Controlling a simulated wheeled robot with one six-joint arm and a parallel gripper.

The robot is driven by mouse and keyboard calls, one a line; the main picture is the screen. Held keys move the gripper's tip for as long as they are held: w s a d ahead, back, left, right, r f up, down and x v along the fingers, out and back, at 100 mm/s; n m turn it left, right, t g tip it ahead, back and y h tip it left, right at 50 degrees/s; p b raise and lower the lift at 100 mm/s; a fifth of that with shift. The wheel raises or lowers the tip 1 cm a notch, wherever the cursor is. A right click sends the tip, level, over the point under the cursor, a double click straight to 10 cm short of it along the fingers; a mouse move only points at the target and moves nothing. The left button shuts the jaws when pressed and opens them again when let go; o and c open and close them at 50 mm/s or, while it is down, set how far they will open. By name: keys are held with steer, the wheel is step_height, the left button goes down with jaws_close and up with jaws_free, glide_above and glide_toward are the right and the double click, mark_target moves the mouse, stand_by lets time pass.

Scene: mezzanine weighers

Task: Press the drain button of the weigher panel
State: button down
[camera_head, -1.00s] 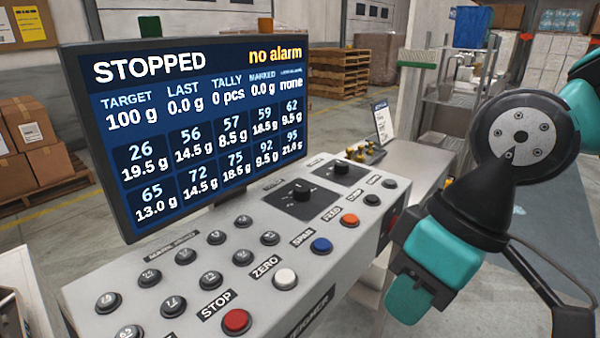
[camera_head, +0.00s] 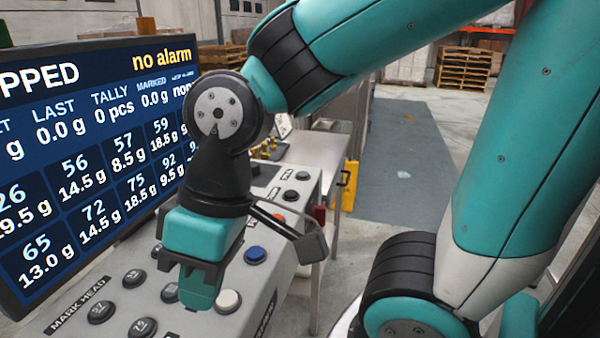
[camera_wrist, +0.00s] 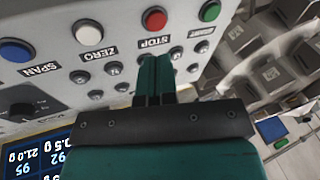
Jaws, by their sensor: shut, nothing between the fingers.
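The weigher panel (camera_head: 285,265) is a grey sloped console with rows of round buttons. A blue SPAN button (camera_wrist: 16,50), a white ZERO button (camera_wrist: 88,33) and a red STOP button (camera_wrist: 154,18) show in the wrist view. Two dark grey buttons (camera_head: 290,195) (camera_head: 303,175) sit at the panel's far end; their labels are too small to read, so I cannot tell which is drain. My gripper (camera_head: 197,302) is shut and empty, pointing down over the near part of the panel. In the wrist view its fingertips (camera_wrist: 154,62) overlap the small dark buttons below STOP.
The display (camera_head: 90,130) stands behind the panel, close to my gripper, and reads "no alarm". A green button (camera_wrist: 210,10) is beside STOP. A metal table (camera_head: 320,150) stands beyond the panel. Open floor (camera_head: 400,160) lies to the right, with pallets (camera_head: 465,68) farther back.

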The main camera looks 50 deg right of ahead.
steer(key=w+d+r+m+t+p, duration=0.2)
steer(key=w+d+r+m+p, duration=0.15)
steer(key=w+d+p, duration=0.45)
steer(key=w+d+r+m+t+p, duration=0.25)
steer(key=w+d+m+p, duration=0.2)
steer(key=w, duration=0.65)
steer(key=m+t+h+p, duration=0.5)
steer(key=m+p, duration=0.3)
steer(key=p, duration=0.1)
glide_above(305, 173)
step_height(305, 173, down, 4)
steer(key=shift+w+d+r+g, duration=0.1)
steer(key=shift+g, duration=0.15)
step_height(305, 173, down, 8)
steer(key=b, duration=0.5)
steer(key=shift+b, duration=0.4)
steer(key=shift+f+b, duration=0.35)
steer(key=shift+f, duration=0.15)
steer(key=shift+f, duration=0.1)
